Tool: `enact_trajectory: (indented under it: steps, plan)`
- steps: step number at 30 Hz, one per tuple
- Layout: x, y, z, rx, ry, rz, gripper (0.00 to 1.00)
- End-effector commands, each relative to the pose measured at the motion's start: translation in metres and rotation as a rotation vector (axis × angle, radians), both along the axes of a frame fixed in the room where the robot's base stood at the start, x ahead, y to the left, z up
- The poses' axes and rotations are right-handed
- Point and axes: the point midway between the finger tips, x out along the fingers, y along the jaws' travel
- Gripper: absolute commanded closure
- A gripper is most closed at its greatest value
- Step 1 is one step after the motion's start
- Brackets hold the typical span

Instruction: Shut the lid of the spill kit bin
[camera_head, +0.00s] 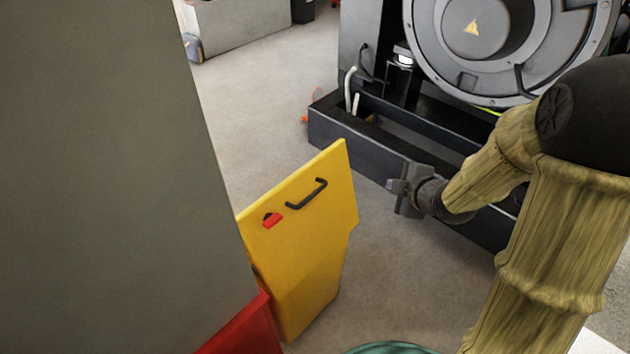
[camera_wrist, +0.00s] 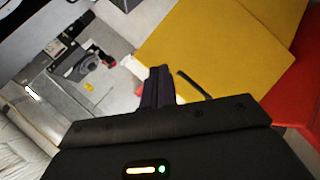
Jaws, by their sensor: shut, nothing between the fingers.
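A yellow panel (camera_head: 303,240) with a black bar handle (camera_head: 307,193) and a small red latch (camera_head: 272,220) stands steeply up, joined or close to a red body (camera_head: 245,332) at the bottom. It looks like the open lid of the spill kit bin; most of the red body is hidden or out of frame. My gripper (camera_head: 400,190) is shut and empty, in the air to the right of the lid and apart from it. In the wrist view the shut fingers (camera_wrist: 158,85) appear beside the handle (camera_wrist: 193,85), with the yellow lid (camera_wrist: 225,45) and red body (camera_wrist: 297,92) to the right.
A large grey panel (camera_head: 95,180) fills the left side and hides part of the bin. A genset on a dark base frame (camera_head: 370,145) stands behind my gripper. A teal round thing (camera_head: 390,348) shows at the bottom edge. Floor (camera_head: 265,110) is clear behind the lid.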

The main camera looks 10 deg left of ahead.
Motion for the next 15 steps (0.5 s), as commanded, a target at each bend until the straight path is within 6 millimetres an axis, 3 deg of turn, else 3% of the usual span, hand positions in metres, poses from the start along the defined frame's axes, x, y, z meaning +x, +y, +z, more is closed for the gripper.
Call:
enact_trajectory:
  steps: [1, 7, 15]
  plan:
    - [0.005, 0.015, -0.016, -0.01, -0.075, 0.125, 1.0]
    - [0.002, 0.07, -0.024, -0.008, -0.406, 0.553, 1.0]
    - [-0.006, 0.086, -0.019, 0.009, -0.537, 0.681, 1.0]
